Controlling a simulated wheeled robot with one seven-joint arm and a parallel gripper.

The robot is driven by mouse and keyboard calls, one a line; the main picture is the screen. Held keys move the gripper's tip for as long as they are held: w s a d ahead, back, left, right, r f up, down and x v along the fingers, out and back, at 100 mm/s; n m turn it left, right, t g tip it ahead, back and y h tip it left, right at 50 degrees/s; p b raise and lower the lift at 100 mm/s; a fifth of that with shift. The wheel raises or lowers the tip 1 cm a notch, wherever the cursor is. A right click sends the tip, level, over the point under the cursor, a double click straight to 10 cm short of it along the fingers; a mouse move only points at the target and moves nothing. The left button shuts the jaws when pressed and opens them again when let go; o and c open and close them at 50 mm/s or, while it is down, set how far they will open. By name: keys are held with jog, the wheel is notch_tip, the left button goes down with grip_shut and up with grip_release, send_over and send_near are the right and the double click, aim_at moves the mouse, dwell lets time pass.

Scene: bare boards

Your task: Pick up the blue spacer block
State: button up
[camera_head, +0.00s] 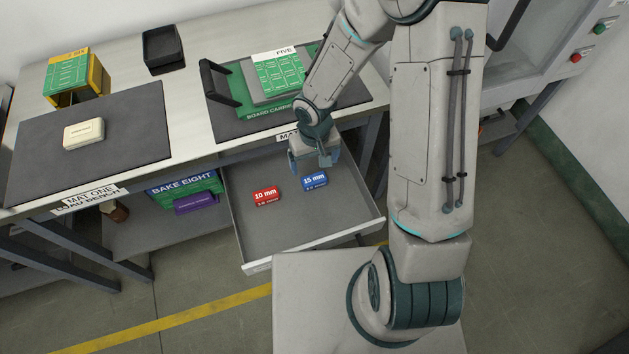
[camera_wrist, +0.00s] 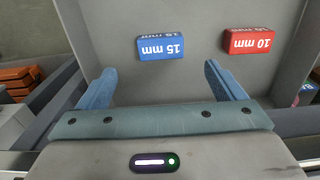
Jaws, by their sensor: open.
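The blue spacer block (camera_head: 314,181), marked 15 mm, lies flat in the open grey drawer (camera_head: 262,228). A red block (camera_head: 266,196), marked 10 mm, lies to its left in the head view. In the wrist view the blue block (camera_wrist: 161,47) sits upper centre, ahead of and between the lines of my fingers, and the red block (camera_wrist: 250,42) is to its right. My gripper (camera_wrist: 168,85) is open and empty, with its blue fingers apart. In the head view my gripper (camera_head: 318,160) is over the back of the drawer, close to the blue block but apart from it.
The drawer's front wall (camera_head: 312,242) and side walls bound the space around the blocks. The bench top (camera_head: 190,85) overhangs behind, with a green board carrier (camera_head: 262,108) on a dark mat. Purple and green boxes (camera_head: 196,203) stand on the shelf left of the drawer.

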aim_at(314, 178)
notch_tip(314, 178, down, 9)
jog(key=shift+w+a+f+b, duration=0.1)
jog(key=shift+b, duration=0.55)
jog(key=c, duration=1.1)
